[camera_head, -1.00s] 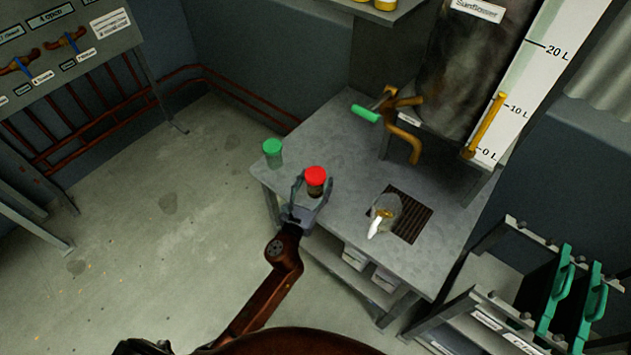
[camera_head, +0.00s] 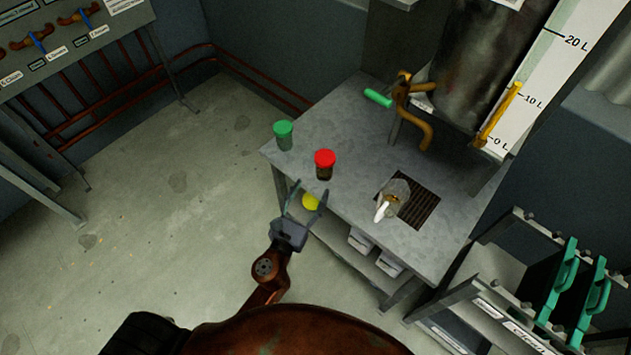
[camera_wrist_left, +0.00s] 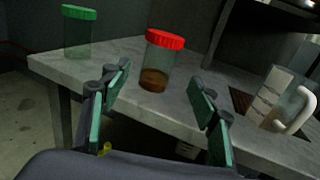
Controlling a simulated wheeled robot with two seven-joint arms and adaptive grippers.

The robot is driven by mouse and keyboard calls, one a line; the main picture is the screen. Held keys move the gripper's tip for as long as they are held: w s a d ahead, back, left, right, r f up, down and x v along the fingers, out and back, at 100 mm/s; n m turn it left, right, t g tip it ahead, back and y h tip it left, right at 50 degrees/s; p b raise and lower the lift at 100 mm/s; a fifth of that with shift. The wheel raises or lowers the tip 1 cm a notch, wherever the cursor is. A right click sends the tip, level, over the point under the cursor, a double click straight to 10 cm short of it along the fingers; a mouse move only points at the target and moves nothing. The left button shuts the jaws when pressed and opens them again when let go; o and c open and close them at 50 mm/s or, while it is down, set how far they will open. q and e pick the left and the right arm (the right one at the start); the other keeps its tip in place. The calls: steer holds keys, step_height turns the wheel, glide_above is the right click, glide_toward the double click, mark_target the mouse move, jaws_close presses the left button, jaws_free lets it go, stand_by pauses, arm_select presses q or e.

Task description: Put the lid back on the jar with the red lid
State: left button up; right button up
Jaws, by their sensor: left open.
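The jar with the red lid (camera_head: 324,165) stands upright near the front edge of the grey table. The red lid sits on top of it, and dark contents show low in the clear jar. The jar also shows in the left wrist view (camera_wrist_left: 158,66), beyond and between the fingers. My left gripper (camera_head: 306,196) is open and empty, in front of the table edge and apart from the jar. Its two fingers also show in the left wrist view (camera_wrist_left: 160,95). My right gripper is not in view.
A green-lidded jar (camera_head: 283,136) stands left of the red one. A clear jug (camera_head: 396,192) with a pale handle stands at the drain grate (camera_head: 419,207). A tank with a yellow spout (camera_head: 423,130) rises behind. A yellow round thing (camera_head: 310,201) shows below the table edge.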

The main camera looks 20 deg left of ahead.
arm_select(q)
steer(key=shift+s, duration=0.3)
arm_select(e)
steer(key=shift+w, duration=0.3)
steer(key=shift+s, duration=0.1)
